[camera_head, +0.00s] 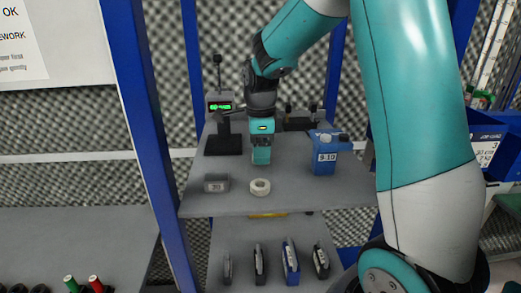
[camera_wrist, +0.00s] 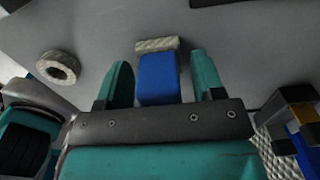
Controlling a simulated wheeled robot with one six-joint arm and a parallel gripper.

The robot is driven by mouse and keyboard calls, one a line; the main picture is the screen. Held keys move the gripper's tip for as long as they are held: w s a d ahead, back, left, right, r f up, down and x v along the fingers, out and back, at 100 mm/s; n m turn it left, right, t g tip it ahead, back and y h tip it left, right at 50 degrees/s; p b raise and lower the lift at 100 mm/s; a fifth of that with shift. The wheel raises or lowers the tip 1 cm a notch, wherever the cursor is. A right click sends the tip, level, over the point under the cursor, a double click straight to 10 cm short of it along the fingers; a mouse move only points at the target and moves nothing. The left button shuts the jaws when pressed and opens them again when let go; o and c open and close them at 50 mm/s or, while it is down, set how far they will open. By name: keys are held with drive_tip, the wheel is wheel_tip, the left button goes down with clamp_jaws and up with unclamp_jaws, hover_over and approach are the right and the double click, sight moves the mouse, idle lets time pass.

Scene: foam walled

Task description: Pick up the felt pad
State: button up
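The likely felt pad is a blue block (camera_wrist: 158,80) with a pale, textured strip (camera_wrist: 157,44) along its far end, in the wrist view. It lies between the two fingers of my gripper (camera_wrist: 163,76), with a visible gap on each side. My gripper is open, and the fingers do not appear to touch the block. In the head view my gripper (camera_head: 262,158) points down, low over the grey shelf, and the pad is hidden behind or under it.
A pale ring (camera_head: 260,187) lies just in front of my gripper on the shelf (camera_head: 300,198). A stand with green display (camera_head: 222,125) is behind left.

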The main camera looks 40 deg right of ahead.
drive_tip(key=c, duration=0.7)
drive_tip(key=shift+r, duration=0.15)
wheel_tip(320, 180, up, 20)
drive_tip(key=b, duration=0.3)
drive_tip(key=shift+o, duration=0.5)
